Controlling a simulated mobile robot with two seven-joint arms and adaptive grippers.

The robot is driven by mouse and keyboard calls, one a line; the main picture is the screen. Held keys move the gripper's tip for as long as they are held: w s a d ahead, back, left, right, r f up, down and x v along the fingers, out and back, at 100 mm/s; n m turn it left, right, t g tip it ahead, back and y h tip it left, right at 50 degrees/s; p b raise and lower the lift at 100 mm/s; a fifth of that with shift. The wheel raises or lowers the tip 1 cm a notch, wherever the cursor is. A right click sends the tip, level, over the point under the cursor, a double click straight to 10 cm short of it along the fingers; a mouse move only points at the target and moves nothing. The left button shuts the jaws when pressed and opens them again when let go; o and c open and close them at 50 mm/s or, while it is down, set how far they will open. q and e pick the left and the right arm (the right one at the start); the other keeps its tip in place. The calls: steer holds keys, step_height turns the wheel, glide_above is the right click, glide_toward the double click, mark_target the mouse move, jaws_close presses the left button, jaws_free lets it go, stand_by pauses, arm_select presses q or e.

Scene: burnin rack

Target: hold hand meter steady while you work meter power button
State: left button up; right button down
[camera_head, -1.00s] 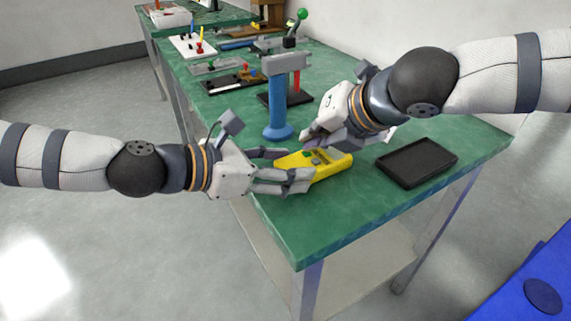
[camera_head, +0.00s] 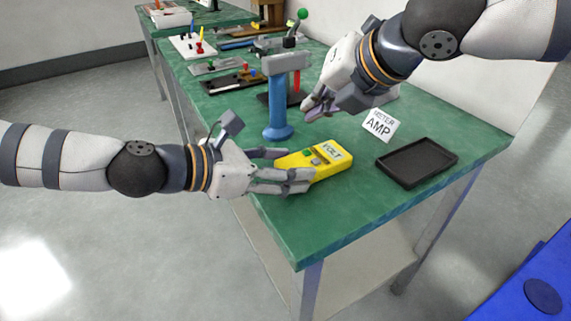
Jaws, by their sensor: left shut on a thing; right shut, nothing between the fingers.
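The yellow hand meter (camera_head: 336,169) lies on the green bench top near its front left edge. Its display reads "VOLT", and a green button (camera_head: 307,152) and a grey knob show on its face. My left gripper (camera_head: 298,168) is shut on the meter, with its fingers along the meter's sides at the left end. My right gripper (camera_head: 313,112) is shut and empty, above the bench, up and apart from the meter and to the right of the blue post.
A black tray (camera_head: 452,157) lies right of the meter. A white card (camera_head: 379,126) reading "METER AMP" stands behind it. A blue post with a grey top (camera_head: 277,122) stands behind the meter. Several fixtures and tools fill the bench's far part. The front of the green bench (camera_head: 300,235) is clear.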

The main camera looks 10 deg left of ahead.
steer(key=shift+r, duration=0.55)
arm_select(q)
steer(key=o, duration=1.4)
steer(key=shift+c, duration=0.2)
